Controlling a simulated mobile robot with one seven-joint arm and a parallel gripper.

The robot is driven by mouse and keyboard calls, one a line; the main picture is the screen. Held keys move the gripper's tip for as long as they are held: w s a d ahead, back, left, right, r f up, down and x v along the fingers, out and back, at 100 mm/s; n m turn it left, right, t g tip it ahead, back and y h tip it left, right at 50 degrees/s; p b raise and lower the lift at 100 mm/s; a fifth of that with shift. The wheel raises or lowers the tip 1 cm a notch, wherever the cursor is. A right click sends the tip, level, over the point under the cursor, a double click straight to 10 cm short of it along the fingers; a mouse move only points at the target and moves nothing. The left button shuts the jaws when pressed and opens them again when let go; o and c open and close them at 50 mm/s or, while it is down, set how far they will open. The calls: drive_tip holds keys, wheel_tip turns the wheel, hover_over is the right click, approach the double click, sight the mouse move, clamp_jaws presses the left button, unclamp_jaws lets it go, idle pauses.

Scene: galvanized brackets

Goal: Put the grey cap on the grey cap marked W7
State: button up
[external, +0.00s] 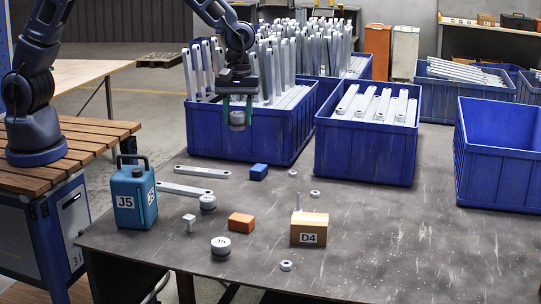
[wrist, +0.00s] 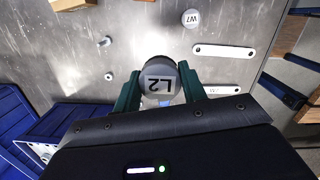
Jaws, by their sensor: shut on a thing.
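My gripper (external: 238,104) is shut on a grey round cap (external: 238,118), held in the air in front of the left blue bin. In the wrist view the held cap (wrist: 160,80) shows L2 on its face, between the two green fingers. The grey cap marked W7 (wrist: 190,18) lies on the table beyond the held cap in the wrist view, near a flat bar. In the external view it appears to be the cap (external: 208,202) beside the bars; its mark is too small to read there. Another grey cap (external: 221,246) with an unclear mark lies nearer the front edge.
Blue bins (external: 365,150) with metal bars stand at the back. Two flat bars (external: 184,188) lie on the table. A blue J5 can (external: 134,198), an orange block (external: 241,223), a blue block (external: 258,172), a D4 box (external: 309,231) and small nuts stand around. The right front is clear.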

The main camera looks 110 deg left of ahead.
drive_tip(key=r, duration=0.1)
hover_over(207, 199)
drive_tip(key=a, duration=0.1)
drive_tip(key=f, duration=1.9)
drive_tip(key=shift+d+f, duration=0.25)
drive_tip(key=shift+f, duration=0.15)
drive_tip(key=o, duration=1)
